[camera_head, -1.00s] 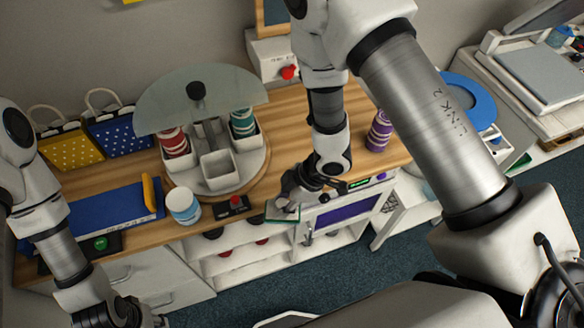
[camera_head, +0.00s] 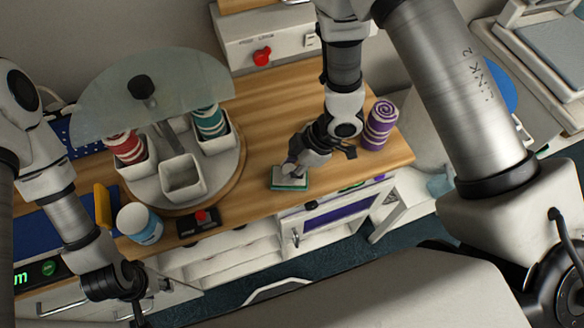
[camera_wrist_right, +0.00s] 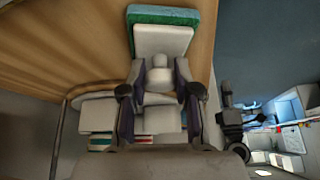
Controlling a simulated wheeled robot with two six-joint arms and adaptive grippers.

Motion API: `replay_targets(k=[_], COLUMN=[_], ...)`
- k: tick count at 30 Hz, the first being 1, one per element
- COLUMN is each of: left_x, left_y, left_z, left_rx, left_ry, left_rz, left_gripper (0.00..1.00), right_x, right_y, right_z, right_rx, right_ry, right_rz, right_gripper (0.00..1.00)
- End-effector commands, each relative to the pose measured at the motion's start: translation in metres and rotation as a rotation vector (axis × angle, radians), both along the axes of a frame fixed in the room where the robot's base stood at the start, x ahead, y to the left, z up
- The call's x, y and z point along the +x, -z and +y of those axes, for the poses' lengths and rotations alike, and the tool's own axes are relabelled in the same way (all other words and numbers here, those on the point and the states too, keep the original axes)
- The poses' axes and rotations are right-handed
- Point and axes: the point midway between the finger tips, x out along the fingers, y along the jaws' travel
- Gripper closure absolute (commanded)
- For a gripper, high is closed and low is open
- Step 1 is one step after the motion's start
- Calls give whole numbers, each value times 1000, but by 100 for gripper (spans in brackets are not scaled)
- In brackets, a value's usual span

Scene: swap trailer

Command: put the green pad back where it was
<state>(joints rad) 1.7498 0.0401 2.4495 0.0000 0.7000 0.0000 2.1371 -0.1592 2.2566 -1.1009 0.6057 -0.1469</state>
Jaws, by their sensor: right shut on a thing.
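The green pad (camera_head: 276,186) has a pale top with a knob and a green underside. It is at the counter's front part, right of the turntable; I cannot tell whether it touches the wood. My right gripper (camera_head: 293,168) is shut on its knob. In the right wrist view, the pad (camera_wrist_right: 163,16) stretches beyond the fingers of the right gripper (camera_wrist_right: 160,95), which sit on both sides of the knob. My left gripper (camera_head: 138,305) hangs at lower left, in front of the counter, away from the pad; its finger opening is unclear.
The wooden counter (camera_head: 265,125) is clear behind the pad. A purple striped roll (camera_head: 379,124) stands close right of the right gripper. To the left are a turntable (camera_head: 233,165) with white bins, a white-blue cup (camera_head: 140,224) and a small red-button box (camera_head: 199,222).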

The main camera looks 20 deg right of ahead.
Motion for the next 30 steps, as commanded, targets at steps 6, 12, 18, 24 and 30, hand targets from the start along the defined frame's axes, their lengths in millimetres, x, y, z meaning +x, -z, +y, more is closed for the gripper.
replay_targets(k=[6,12,18,24,30], left_x=[0,0,0,0,0], left_y=[-1,-1,-1,-4,-17], left_z=[0,0,0,0,0], left_rx=[0,0,0,0,0], left_ry=[0,0,0,0,0], left_rz=[0,0,0,0,0], left_gripper=[60,60,60,60,60], right_x=[0,0,0,-3,-8], right_y=[0,0,-6,-45,-92], right_z=[0,0,-3,-21,-43], right_rx=[-1,-1,0,3,3], right_ry=[0,0,3,5,3], right_rz=[2,2,-1,-4,-4], right_gripper=[48,44,44,44,44])
